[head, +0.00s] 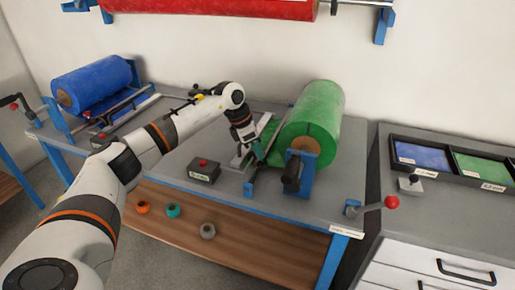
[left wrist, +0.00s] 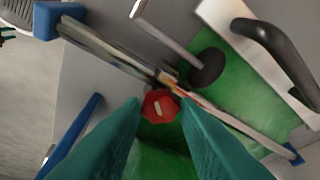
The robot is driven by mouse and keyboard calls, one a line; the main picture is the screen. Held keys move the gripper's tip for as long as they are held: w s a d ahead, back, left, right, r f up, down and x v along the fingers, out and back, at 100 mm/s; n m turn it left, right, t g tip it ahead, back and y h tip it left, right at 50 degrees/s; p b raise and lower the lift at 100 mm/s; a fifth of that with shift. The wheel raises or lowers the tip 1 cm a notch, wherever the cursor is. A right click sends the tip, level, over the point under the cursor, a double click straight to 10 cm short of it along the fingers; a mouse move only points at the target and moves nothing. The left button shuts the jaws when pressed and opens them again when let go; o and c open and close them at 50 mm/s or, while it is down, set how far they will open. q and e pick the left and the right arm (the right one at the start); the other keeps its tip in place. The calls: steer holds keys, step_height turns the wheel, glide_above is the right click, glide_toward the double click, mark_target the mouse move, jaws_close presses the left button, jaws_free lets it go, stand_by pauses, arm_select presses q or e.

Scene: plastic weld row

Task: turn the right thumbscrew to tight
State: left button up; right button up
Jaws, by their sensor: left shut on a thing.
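A red thumbscrew (left wrist: 160,106) with a pale line on its top sits at the bar by the green film, between my fingertips in the left wrist view. The line is slightly tilted there. My left gripper (left wrist: 161,110), with teal fingers, is shut on this thumbscrew. In the head view my left gripper (head: 257,154) is low at the left side of the green roll (head: 322,110) and hides the thumbscrew. Whether another thumbscrew stands along the bar cannot be made out. My right gripper is not in view.
A black handle (head: 292,172) and a red-knobbed lever (head: 390,203) are at the right. A blue roll (head: 90,84) is at the left.

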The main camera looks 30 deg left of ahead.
arm_select(q)
steer(key=m, duration=0.2)
steer(key=m+g, duration=0.1)
steer(key=m+g+h, duration=0.1)
steer(key=m, duration=0.1)
steer(key=shift+w+a+m+b, duration=0.15)
steer(key=shift+w+m+b, duration=0.15)
steer(key=m+g, duration=0.1)
steer(key=m, duration=0.1)
steer(key=m+g+b, duration=0.1)
steer(key=m, duration=0.2)
steer(key=shift+w, duration=0.2)
steer(key=shift+m, duration=0.4)
steer(key=o, duration=1)
steer(key=shift+c, duration=0.2)
steer(key=p+v, duration=0.8)
steer(key=v, duration=0.4)
steer(key=shift+a, duration=0.15)
